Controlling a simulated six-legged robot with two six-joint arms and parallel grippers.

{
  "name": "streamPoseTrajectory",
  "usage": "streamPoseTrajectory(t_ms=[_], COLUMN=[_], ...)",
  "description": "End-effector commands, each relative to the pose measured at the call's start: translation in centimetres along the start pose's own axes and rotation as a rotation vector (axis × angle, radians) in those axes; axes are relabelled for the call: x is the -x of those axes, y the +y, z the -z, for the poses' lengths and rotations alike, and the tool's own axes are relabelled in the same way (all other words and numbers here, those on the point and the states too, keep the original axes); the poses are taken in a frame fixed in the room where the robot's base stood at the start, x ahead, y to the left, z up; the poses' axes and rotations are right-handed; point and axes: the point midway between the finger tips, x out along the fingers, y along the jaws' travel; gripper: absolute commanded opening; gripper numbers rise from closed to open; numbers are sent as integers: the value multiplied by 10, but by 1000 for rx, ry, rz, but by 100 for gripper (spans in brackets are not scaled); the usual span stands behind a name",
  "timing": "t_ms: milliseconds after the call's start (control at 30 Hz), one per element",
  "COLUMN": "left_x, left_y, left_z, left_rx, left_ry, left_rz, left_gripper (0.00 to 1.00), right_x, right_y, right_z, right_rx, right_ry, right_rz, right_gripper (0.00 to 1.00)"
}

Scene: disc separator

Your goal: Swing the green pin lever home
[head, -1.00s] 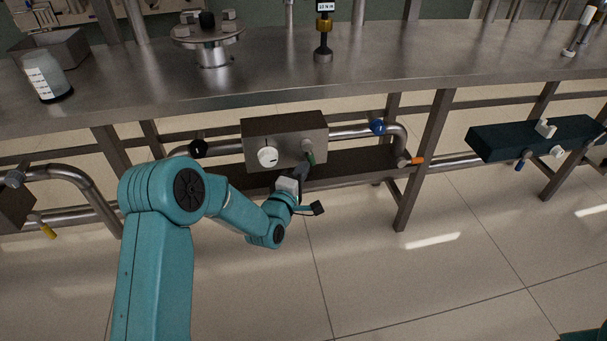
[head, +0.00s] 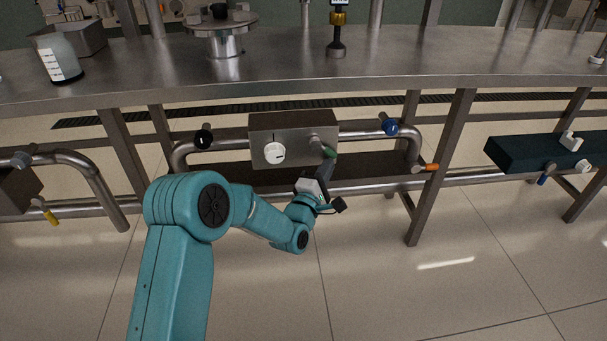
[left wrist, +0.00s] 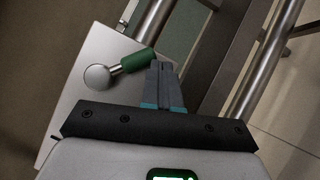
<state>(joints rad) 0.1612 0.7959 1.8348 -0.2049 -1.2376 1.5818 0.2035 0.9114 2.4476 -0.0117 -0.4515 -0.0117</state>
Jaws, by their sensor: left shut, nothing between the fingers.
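The green pin lever (head: 329,152) is on the front of a grey metal box (head: 292,130) under the bench. Its green grip points down and right from a round metal hub (head: 316,142). In the left wrist view the green grip (left wrist: 138,61) runs from the hub (left wrist: 97,77) toward my fingers. My left gripper (head: 327,166) is shut and empty, just below the grip's end. In the left wrist view its closed fingertips (left wrist: 157,65) are beside the end of the grip, touching or nearly so. My right gripper is not in view.
A white dial (head: 274,153) is on the box left of the lever. Pipes flank it, with a black knob (head: 204,139), a blue knob (head: 389,126) and an orange handle (head: 432,167). A bench leg (head: 440,170) stands to the right. The floor in front is open.

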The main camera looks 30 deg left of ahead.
Motion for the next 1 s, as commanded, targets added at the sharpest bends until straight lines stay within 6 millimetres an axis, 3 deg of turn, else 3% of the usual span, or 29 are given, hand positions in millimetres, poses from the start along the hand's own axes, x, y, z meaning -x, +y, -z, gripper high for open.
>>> streamPoseTrajectory(t_ms=[600, 1000], left_x=[-18, -22], left_y=[15, 19], left_z=[-27, -32], left_rx=[411, 404], left_ry=[2, 3], left_rz=[-287, -281], left_gripper=[0, 0], right_x=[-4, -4], right_y=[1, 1], right_z=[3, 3], right_rx=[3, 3], right_ry=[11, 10], right_rz=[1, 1], right_gripper=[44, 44])
